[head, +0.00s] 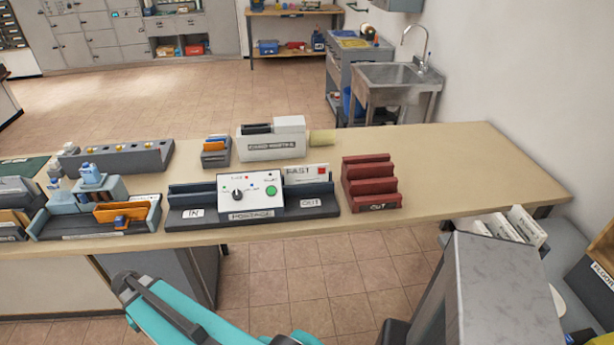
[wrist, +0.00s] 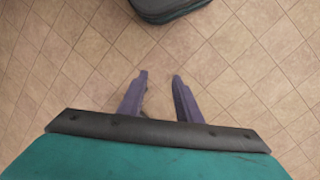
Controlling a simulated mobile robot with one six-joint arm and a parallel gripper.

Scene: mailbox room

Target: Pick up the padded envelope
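I cannot pick out a padded envelope for certain in either view. In the head view a flat tan piece (head: 322,137) sticks out at the right end of the white machine on the counter; I cannot tell what it is. My gripper (wrist: 160,75) shows in the wrist view with two purple fingers apart and nothing between them, above the tiled floor. In the head view my teal arm is low in front of the counter, and the fingers cannot be made out there.
The long counter (head: 450,165) holds a postage machine (head: 250,193), a red stepped rack (head: 371,183), a white machine (head: 271,143) and an orange tray (head: 127,211). Its right end is bare. White upright items (head: 525,225) stand at the lower right. A sink (head: 397,75) is behind.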

